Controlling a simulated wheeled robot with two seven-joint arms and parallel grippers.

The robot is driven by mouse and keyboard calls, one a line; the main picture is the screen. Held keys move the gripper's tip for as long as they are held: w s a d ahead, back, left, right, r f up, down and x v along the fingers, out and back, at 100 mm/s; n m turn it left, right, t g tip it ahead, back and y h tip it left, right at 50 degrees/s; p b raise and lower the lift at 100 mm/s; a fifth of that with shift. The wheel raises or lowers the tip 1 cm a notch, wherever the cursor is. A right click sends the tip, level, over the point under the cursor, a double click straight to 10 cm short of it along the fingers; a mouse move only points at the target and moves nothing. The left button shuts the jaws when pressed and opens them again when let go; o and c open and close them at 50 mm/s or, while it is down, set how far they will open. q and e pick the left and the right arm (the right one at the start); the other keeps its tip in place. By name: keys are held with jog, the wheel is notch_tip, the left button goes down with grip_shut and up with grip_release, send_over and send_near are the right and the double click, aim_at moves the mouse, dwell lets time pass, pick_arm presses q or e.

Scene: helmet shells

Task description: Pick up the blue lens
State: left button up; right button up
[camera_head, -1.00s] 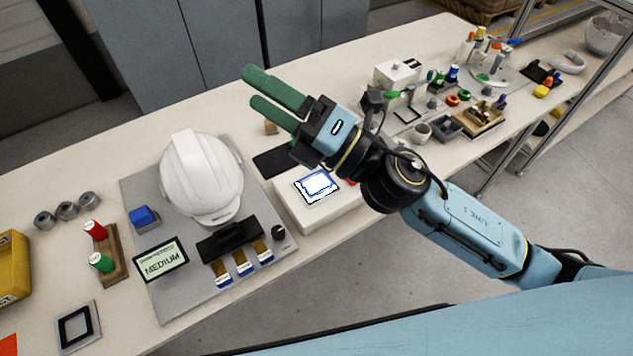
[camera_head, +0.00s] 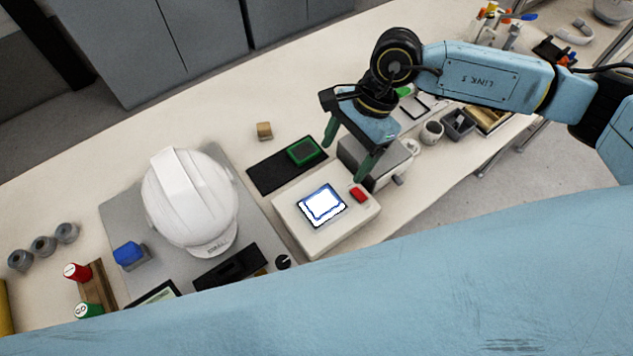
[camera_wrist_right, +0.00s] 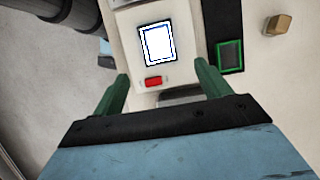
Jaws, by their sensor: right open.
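What looks like the blue lens (camera_head: 323,206) is a flat square with a blue border. It lies on the bright lit panel of a white box (camera_head: 309,246), and it also shows in the right wrist view (camera_wrist_right: 157,44). My right gripper (camera_head: 346,158) points down with its two green fingers apart and nothing between them. It is above the table, behind and to the right of the lens in the head view. In the right wrist view the lens appears just beyond the open fingers (camera_wrist_right: 162,74). My left gripper is not in view.
A red button (camera_head: 358,194) is on the box beside the lens. A green-framed square (camera_head: 304,151) lies on a black pad (camera_head: 265,178). A white helmet (camera_head: 188,203) stands left. A grey block (camera_head: 352,153) is close to my right fingers. A wooden block (camera_head: 264,131) sits behind.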

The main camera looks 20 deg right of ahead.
send_near(323, 200)
jog(key=shift+s+a+f, duration=0.45)
jog(key=shift+a+f, duration=0.2)
jog(key=shift+f, duration=0.15)
jog(key=shift+a+f, duration=0.1)
jog(key=shift+f, duration=0.2)
jog(key=shift+p+x, duration=0.5)
jog(key=shift+x, duration=0.75)
notch_tip(323, 200, down, 2)
jog(key=shift+a+f, duration=0.15)
jog(key=shift+f, duration=0.05)
jog(key=shift+a+f, duration=0.1)
jog(key=shift+f, duration=0.2)
jog(key=shift+c, duration=0.2)
jog(key=c, duration=1)
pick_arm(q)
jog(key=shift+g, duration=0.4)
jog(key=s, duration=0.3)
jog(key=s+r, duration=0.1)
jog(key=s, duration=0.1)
pick_arm(e)
jog(key=shift+c, duration=0.2)
